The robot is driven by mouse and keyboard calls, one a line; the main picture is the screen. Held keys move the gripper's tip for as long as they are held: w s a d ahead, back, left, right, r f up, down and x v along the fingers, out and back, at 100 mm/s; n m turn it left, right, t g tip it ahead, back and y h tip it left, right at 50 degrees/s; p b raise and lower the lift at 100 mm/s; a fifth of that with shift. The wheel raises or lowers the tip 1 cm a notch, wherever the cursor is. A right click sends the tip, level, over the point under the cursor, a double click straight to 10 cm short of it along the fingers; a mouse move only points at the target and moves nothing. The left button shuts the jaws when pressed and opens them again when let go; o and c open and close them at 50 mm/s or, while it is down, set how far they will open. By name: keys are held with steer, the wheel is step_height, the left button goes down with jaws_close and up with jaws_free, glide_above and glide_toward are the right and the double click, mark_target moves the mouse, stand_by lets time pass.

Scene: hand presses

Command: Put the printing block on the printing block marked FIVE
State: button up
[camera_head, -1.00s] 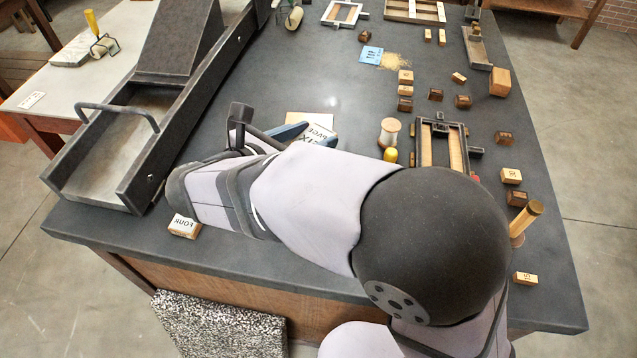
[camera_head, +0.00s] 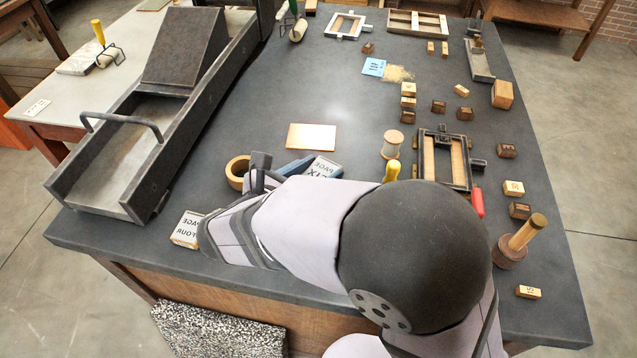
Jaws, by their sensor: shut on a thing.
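The printing block with "PAGE SIX" lettering (camera_head: 326,169) is held at the blue fingers of my gripper (camera_head: 304,164), just beyond my forearm. My gripper is shut on it; my arm hides its lower part. How high the block is above the bench cannot be told. Another printing block, marked "PAGE FOUR" (camera_head: 187,228), lies near the front left edge of the bench, beside my arm's elbow-like bend. No block marked FIVE shows; my arm covers part of the bench front.
A long metal press bed (camera_head: 110,185) borders the left. A spool (camera_head: 392,144), framed form (camera_head: 443,158) and small wooden blocks stand right.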

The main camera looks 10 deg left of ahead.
steer(key=shift+f, duration=1.95)
steer(key=shift+f, duration=0.1)
steer(key=shift+f, duration=0.15)
steer(key=o, duration=1.1)
steer(key=shift+r, duration=0.3)
steer(key=v, duration=1.2)
steer(key=shift+b, duration=0.45)
